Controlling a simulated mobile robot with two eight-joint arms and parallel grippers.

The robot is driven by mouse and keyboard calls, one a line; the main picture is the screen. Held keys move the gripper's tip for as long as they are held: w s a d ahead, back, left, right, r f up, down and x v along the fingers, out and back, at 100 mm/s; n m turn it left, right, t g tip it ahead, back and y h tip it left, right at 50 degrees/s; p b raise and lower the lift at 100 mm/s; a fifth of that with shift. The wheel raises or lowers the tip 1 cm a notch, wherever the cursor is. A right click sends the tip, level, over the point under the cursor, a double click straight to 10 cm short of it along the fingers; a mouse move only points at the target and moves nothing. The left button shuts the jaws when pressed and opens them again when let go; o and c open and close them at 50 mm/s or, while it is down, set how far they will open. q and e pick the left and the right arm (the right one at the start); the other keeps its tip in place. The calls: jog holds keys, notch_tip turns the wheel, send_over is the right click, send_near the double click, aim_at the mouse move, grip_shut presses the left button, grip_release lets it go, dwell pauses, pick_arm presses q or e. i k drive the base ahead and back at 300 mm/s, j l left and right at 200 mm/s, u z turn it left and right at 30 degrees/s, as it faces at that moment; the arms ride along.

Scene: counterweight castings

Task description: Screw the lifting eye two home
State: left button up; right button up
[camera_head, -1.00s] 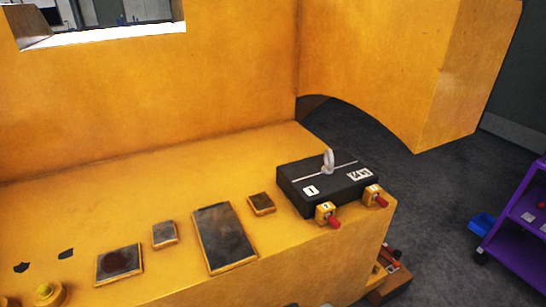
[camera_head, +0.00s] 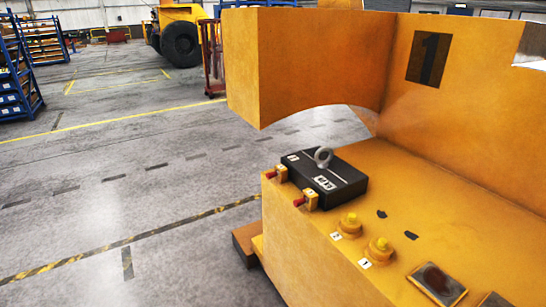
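One grey lifting eye (camera_head: 323,157) stands upright, ring up, on a black block (camera_head: 327,181) with white markings. The block sits at the left end of the ledge of the orange-yellow casting (camera_head: 430,140). Whether this eye is number two I cannot tell. Two yellow round plugs, one (camera_head: 348,225) beside a tag that looks like 2 and one (camera_head: 380,250) beside a tag 1, sit on the ledge to the right of the block. Neither of my grippers is in view.
Two small yellow pieces with red tips (camera_head: 278,174) (camera_head: 307,200) sit at the block's front edge. A dark plate (camera_head: 437,283) lies at the lower right. Open grey floor (camera_head: 150,190) with striped lines is on the left. Blue racks (camera_head: 17,80) and a wheeled machine (camera_head: 180,38) stand far back.

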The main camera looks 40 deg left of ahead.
aim_at(323, 165)
jog(key=u, duration=0.9)
jog(key=i+j, duration=0.2)
jog(key=j, duration=0.15)
jog(key=i+j+z, duration=0.2)
jog(key=i+j, duration=0.2)
jog(key=j, duration=0.25)
jog(key=i+j, duration=0.15)
jog(key=j, duration=0.2)
jog(key=i+j+z, duration=0.1)
jog(key=j, duration=0.25)
jog(key=i+j, duration=0.25)
jog(key=j, duration=0.15)
jog(key=i+j+z, duration=0.15)
jog(key=j, duration=0.2)
